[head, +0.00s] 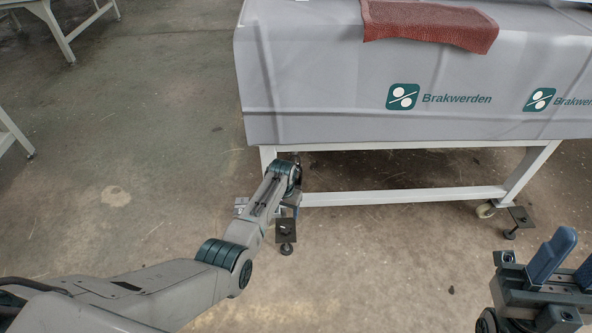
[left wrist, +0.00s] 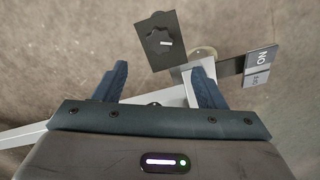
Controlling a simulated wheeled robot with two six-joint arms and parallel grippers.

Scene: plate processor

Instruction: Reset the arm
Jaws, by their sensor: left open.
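My left arm reaches in from the left in the head view and ends beside the near-left leg of the covered table (head: 320,100). Its gripper there is mostly hidden by the wrist. In the left wrist view my left gripper (left wrist: 158,76) is open, with its two blue fingers wide apart and nothing held. Floor and a pale frame bar show beyond the fingers. My right gripper (head: 567,262) is at the lower right of the head view, partly cut off by the edge. Its blue fingers point up and stand apart, with nothing seen between them.
A red-brown textured mat (head: 428,24) lies on the table's grey cover. The pale metal frame (head: 400,196) has casters and black levelling feet (head: 286,232). One foot (left wrist: 160,42) lies just past the left fingers. Open concrete floor is at left; other tables stand far left.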

